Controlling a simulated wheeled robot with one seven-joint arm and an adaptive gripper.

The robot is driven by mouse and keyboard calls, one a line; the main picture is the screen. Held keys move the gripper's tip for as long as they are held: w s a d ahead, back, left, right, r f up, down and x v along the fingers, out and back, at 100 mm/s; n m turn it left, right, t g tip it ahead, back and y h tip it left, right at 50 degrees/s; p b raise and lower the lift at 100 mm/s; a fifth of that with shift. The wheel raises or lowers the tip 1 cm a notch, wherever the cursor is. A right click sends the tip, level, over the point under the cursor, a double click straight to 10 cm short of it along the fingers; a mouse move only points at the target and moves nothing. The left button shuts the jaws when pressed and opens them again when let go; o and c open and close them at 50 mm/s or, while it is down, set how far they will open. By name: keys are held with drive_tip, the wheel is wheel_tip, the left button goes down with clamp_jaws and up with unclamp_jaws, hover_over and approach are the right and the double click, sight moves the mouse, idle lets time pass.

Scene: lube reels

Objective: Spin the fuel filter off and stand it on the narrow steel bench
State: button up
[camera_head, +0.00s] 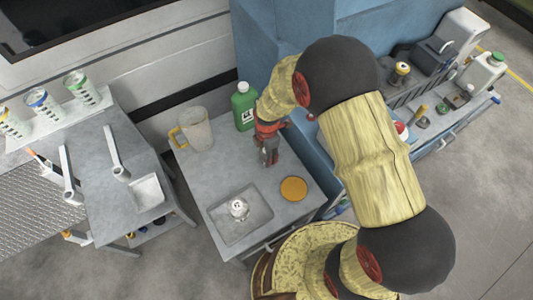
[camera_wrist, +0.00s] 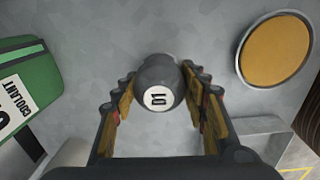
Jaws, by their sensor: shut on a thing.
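A dark round canister with a white "D1" label on its end, apparently the fuel filter (camera_wrist: 160,74), is between the fingers of my gripper (camera_wrist: 158,88) in the wrist view. The fingers close on both its sides. In the head view my gripper (camera_head: 268,148) points down over the steel bench (camera_head: 205,172), between the green bottle and the orange disc. The filter is largely hidden by the fingers there. I cannot tell whether its far end touches the bench top.
On the bench are a green coolant bottle (camera_head: 244,106), a clear jug (camera_head: 194,130), an orange disc (camera_head: 293,189) and a shallow tray (camera_head: 240,214) holding a small metal part. A table with wrenches (camera_head: 115,163) stands left. A blue cabinet (camera_head: 285,40) stands behind.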

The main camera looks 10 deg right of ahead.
drive_tip(key=o, duration=1.5)
wheel_tip(320, 180, up, 12)
drive_tip(key=shift+s, duration=0.1)
drive_tip(key=shift+s+m, duration=0.1)
drive_tip(key=shift+m, duration=0.8)
drive_tip(key=s+d+r+m+t+b, duration=0.1)
drive_tip(key=s+d+r+m+t, duration=0.1)
drive_tip(key=s+d+r+m, duration=0.4)
drive_tip(key=s+d+r+m+t+b, duration=0.2)
drive_tip(key=s+d+r+m, duration=0.3)
drive_tip(key=s+r+m, duration=0.7)
wheel_tip(320, 180, up, 7)
drive_tip(key=m+t, duration=0.1)
drive_tip(key=m, duration=0.1)
drive_tip(key=shift+s+d+f+m, duration=0.15)
drive_tip(key=shift+d+f+m, duration=0.05)
drive_tip(key=shift+d+m, duration=0.15)
